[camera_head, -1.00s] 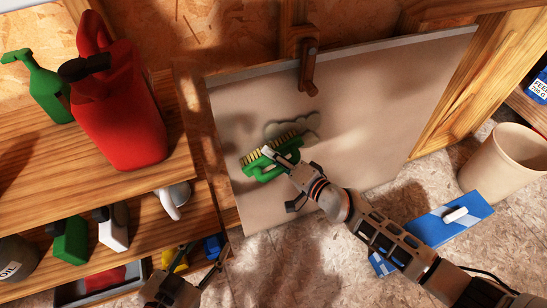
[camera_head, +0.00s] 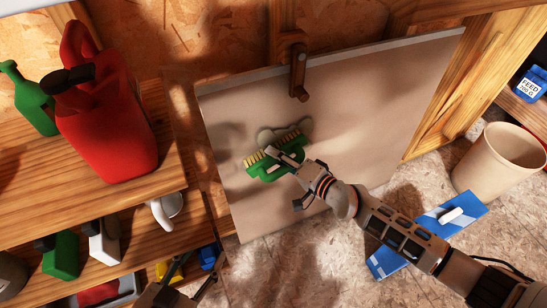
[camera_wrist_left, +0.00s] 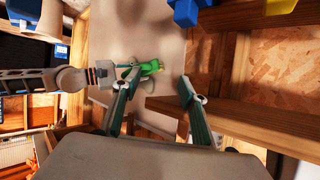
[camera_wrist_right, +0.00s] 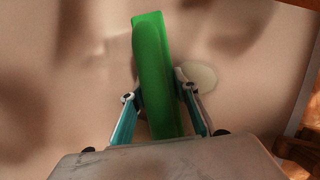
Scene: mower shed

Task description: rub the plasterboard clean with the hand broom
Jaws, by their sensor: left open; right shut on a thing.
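The plasterboard (camera_head: 370,110) is a pale upright sheet leaning against the shed wall. The hand broom (camera_head: 277,160) is green with yellow bristles and is at the board's face. My right gripper (camera_head: 290,160) is shut on it. In the right wrist view the broom's green back (camera_wrist_right: 154,75) stands between the fingers. A greyish smudge (camera_head: 266,136) shows on the board just above the broom; a pale patch (camera_wrist_right: 200,76) shows beside it in the right wrist view. My left gripper (camera_wrist_left: 158,92) is open and empty, low at the shelf's side in the head view (camera_head: 190,275).
A wooden latch (camera_head: 298,75) overlaps the board's top edge. Shelves at left hold a red can (camera_head: 105,120), a green bottle (camera_head: 30,98) and several other items.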

